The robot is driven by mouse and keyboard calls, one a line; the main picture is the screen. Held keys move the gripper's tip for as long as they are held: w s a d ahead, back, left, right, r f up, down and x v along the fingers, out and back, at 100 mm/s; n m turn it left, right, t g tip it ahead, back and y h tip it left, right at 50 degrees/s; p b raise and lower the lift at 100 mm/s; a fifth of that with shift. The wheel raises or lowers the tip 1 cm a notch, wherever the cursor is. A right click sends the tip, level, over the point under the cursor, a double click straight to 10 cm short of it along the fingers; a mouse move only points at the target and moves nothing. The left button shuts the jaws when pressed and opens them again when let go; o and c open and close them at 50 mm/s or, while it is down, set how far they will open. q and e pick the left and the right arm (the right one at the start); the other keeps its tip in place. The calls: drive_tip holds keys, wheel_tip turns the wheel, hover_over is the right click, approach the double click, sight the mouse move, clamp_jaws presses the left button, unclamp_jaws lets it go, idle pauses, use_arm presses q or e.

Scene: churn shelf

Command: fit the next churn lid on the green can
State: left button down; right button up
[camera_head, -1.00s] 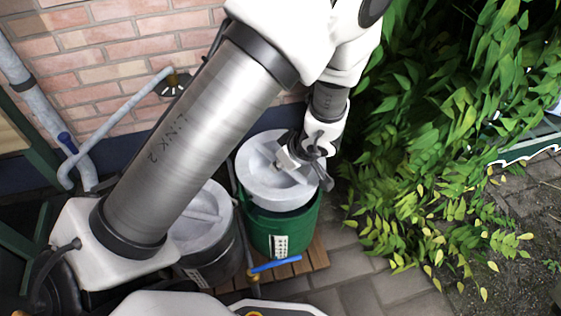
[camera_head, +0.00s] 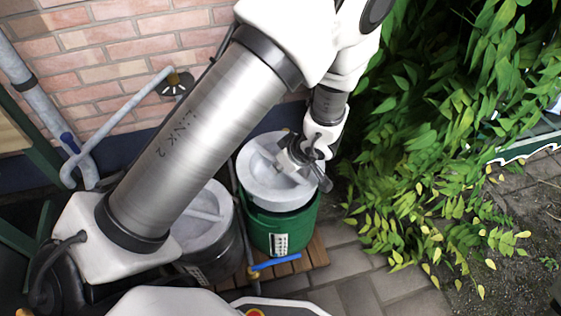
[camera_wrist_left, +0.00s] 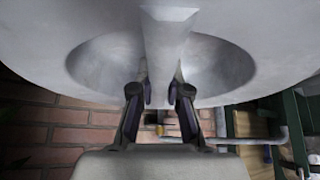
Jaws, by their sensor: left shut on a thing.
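The green can (camera_head: 282,232) stands on a wooden slatted base, with a white label on its front. A grey churn lid (camera_head: 268,190) is at its mouth; whether it is fully seated I cannot tell. My left gripper (camera_head: 290,160) is shut on the raised bar across the lid's recessed top. In the left wrist view the two fingers (camera_wrist_left: 160,98) grip the bar from both sides, and the lid (camera_wrist_left: 225,60) fills the upper part. My right gripper is not in view.
A dark can with a grey lid (camera_head: 203,225) stands left of the green can, partly behind my arm. A blue-handled tap (camera_head: 275,262) is in front. Leafy plants (camera_head: 440,130) crowd the right. A brick wall (camera_head: 110,45) and grey pipes (camera_head: 120,115) are behind.

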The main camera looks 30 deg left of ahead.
sight(282, 177)
use_arm(q)
drive_tip(key=shift+f, duration=0.1)
idle(0.3)
drive_tip(key=shift+f+b, duration=0.3)
drive_tip(key=shift+f, duration=0.35)
drive_tip(key=shift+f, duration=0.1)
drive_tip(key=shift+f+b, duration=0.45)
drive_tip(key=shift+f, duration=0.45)
drive_tip(key=shift+f, duration=0.1)
drive_tip(key=shift+f+b, duration=0.4)
drive_tip(key=shift+f, duration=0.5)
drive_tip(key=shift+f, duration=0.2)
drive_tip(key=shift+f, duration=0.4)
